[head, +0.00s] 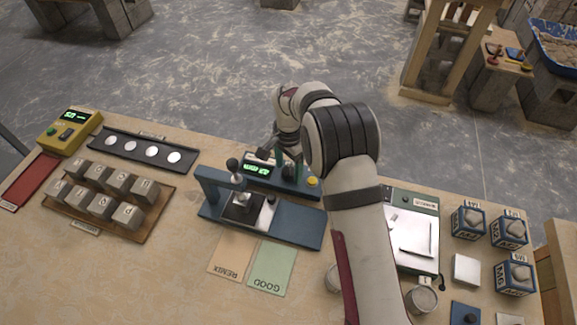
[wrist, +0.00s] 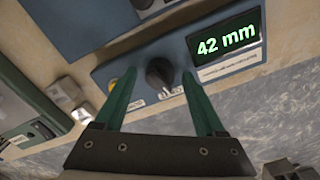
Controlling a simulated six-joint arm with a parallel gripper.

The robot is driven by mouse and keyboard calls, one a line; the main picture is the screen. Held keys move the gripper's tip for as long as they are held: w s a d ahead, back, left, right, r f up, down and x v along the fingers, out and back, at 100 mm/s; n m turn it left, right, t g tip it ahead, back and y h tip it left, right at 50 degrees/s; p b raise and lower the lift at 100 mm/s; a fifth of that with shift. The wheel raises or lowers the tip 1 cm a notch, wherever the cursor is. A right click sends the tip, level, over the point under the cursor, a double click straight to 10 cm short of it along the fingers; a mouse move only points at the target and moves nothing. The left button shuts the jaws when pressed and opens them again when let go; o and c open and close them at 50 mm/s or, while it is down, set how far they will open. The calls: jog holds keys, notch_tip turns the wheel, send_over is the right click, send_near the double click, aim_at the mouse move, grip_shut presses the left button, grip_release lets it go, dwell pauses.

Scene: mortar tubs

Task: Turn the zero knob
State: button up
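The zero knob (wrist: 159,72) is a dark round knob on a blue readout box (wrist: 215,85), which also shows in the head view (head: 299,189). A small label lies beside it, partly legible. The box's display (wrist: 226,43) reads 42 mm in green. My gripper (wrist: 159,78) has its two green fingers apart, one on each side of the knob, with gaps visible between fingers and knob. In the head view my gripper (head: 289,165) is over the box and hides most of the knob.
A yellow button (head: 312,181) sits on the box beside the knob. A blue press stand (head: 290,224) stands in front of it. A green-framed scale (head: 417,240) is to the right, and a tray of grey blocks (head: 152,225) to the left.

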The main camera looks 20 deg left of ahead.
aim_at(288, 168)
grip_shut()
jog(key=shift+n, duration=2.8)
jog(key=shift+o, duration=0.7)
grip_release()
notch_tip(288, 168, up, 16)
